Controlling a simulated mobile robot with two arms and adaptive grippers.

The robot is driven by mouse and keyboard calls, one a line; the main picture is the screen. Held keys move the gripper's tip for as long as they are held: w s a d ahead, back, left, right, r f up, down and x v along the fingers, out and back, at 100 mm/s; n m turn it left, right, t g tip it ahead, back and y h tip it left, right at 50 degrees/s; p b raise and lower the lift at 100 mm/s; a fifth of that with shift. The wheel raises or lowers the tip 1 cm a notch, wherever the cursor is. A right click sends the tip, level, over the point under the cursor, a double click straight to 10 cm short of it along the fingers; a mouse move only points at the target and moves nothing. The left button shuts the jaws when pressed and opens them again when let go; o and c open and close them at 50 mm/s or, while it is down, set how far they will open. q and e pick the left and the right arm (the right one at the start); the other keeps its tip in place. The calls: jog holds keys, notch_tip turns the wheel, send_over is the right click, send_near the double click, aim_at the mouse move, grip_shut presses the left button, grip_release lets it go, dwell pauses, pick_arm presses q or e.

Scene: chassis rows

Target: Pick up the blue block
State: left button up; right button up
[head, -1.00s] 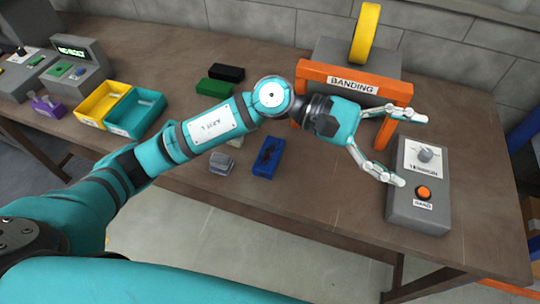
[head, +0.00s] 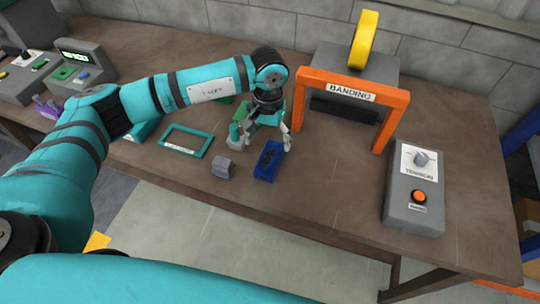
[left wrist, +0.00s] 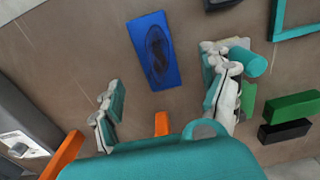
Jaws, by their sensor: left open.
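The blue block (head: 268,160), with a dark oval recess in its top, lies on the brown table. It also shows in the left wrist view (left wrist: 152,50), lying flat. My left gripper (head: 264,143) is open and empty, close to the block's far end in the head view. In the left wrist view my fingers (left wrist: 165,75) are spread wide, with the block ahead between their lines. I cannot tell whether a finger touches it. My right gripper is not in view.
A grey block (head: 222,167) lies left of the blue block. A teal frame (head: 188,140) lies farther left. Green (left wrist: 292,108) and black (left wrist: 284,131) blocks are near one finger. The orange banding arch (head: 350,88) and grey control box (head: 413,190) stand right.

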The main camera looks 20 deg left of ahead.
aim_at(270, 157)
pick_arm(q)
notch_tip(270, 157, down, 3)
jog(key=shift+d+p, duration=0.1)
jog(key=shift+p, duration=0.2)
notch_tip(270, 157, down, 5)
jog(key=p, duration=0.2)
jog(key=shift+d+r+p, duration=0.15)
jog(key=shift+p, duration=0.2)
jog(key=shift+f, duration=0.35)
jog(key=shift+r, duration=0.1)
grip_shut()
